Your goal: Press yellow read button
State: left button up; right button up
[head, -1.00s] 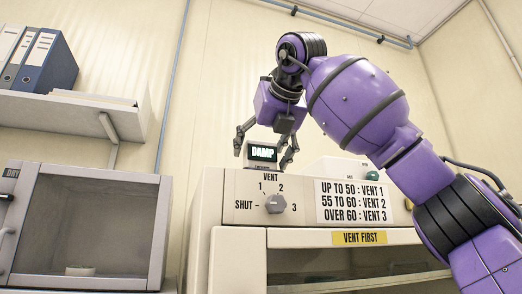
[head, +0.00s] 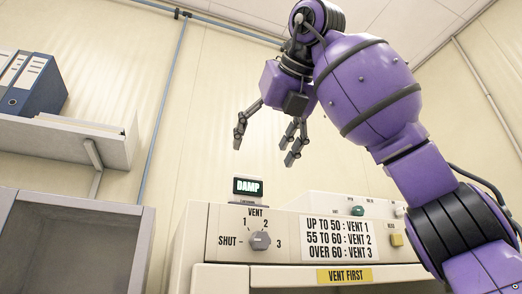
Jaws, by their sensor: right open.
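The yellow button (head: 397,240) is on the right of the cream machine's front panel, just right of the vent chart and close to my right arm. The small label above it is too blurred to read surely. My right gripper (head: 264,150) is open and empty, with its fingers pointing down. My left gripper is not in view.
A grey vent knob (head: 260,241) and a white vent chart (head: 337,238) are on the panel. A green knob (head: 358,211) is on the unit behind. A shelf (head: 60,140) with blue binders (head: 38,85) and a grey cabinet (head: 75,215) are at left.

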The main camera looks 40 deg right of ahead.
aim_at(396, 239)
jog(key=k+j, duration=0.15)
jog(key=k, duration=0.35)
jog(key=k+j, duration=0.2)
jog(key=k, duration=0.3)
